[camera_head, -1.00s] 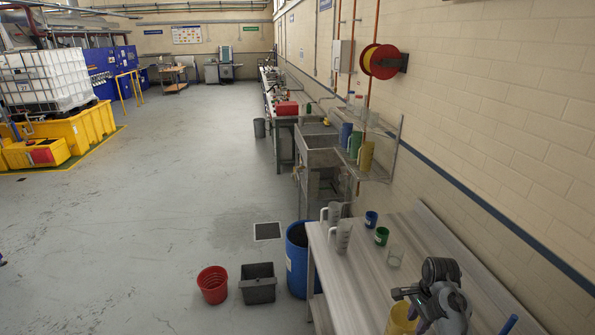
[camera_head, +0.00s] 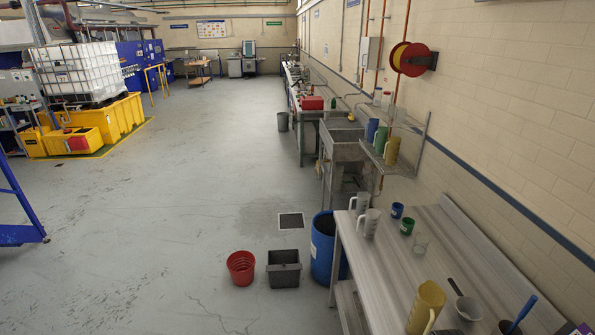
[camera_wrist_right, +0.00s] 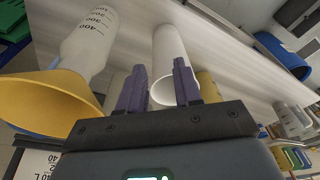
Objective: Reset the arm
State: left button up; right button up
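My right gripper (camera_wrist_right: 158,88) shows in the right wrist view, with its two purple fingers apart. A white cylinder (camera_wrist_right: 173,50) lies in line with the gap beyond the fingertips; I cannot tell how far off it is. A graduated white vessel (camera_wrist_right: 88,42) and a yellow funnel-shaped piece (camera_wrist_right: 52,98) are to the left of the fingers. A blue container (camera_wrist_right: 282,55) is at the upper right. My left gripper is in no current view.
The bench (camera_head: 385,270) at lower right holds a yellow jug (camera_head: 426,306), grey jugs (camera_head: 370,223), a blue cup (camera_head: 397,210) and a green cup (camera_head: 407,226). A blue barrel (camera_head: 322,250), grey bin (camera_head: 284,270) and red bucket (camera_head: 240,267) stand beside it.

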jog(key=s+a+r+n+t+p, duration=0.1)
jog(key=s+a+r+n, duration=0.1)
jog(key=s+a+n, duration=0.4)
jog(key=s+a+r+n+t+y+p, duration=0.1)
jog(key=s+a+n, duration=0.5)
jog(key=s, duration=0.9)
notch_tip(320, 180, up, 3)
jog(key=shift+s+a+f+n+y+p, duration=0.15)
jog(key=shift+s+a+n+y+p, duration=0.15)
jog(key=shift+a+p, duration=0.55)
jog(key=shift+a, duration=0.2)
